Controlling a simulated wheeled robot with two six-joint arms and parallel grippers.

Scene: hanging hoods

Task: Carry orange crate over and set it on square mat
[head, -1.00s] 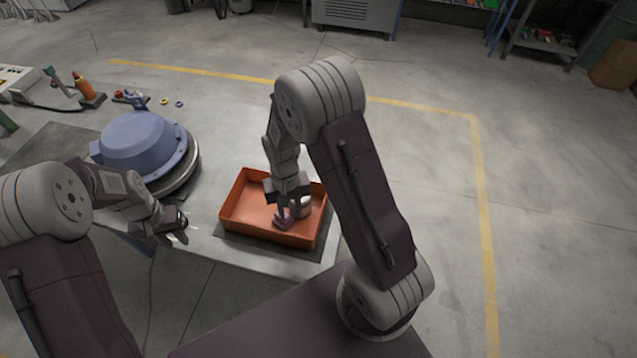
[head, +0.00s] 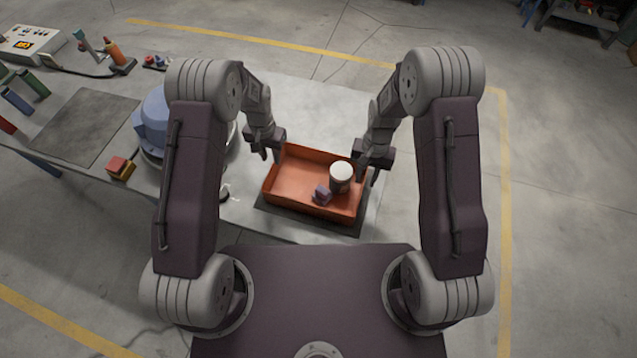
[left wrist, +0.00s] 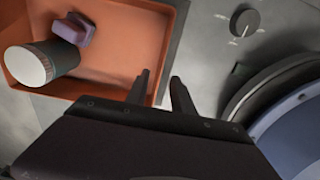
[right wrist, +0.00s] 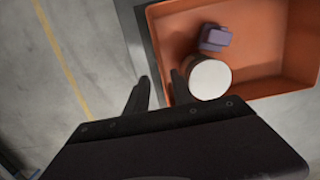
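The orange crate (head: 290,196) stands on a dark mat (head: 300,215) near the table's front edge. It holds a white-topped dark cup (head: 341,178) and a small purple block (head: 321,195). A second, larger dark square mat (head: 85,125) lies bare on the table at the left. My left gripper (head: 270,150) is open at the crate's left wall; in the left wrist view its fingers (left wrist: 160,88) appear on either side of that wall. My right gripper (head: 375,168) is open at the right wall, its fingers (right wrist: 160,90) likewise either side of it. Whether they touch is unclear.
A blue domed housing (head: 152,125) stands between the mat and the crate, partly hidden by my left arm. Coloured cylinders (head: 30,82) and a control box (head: 32,42) are at the far left.

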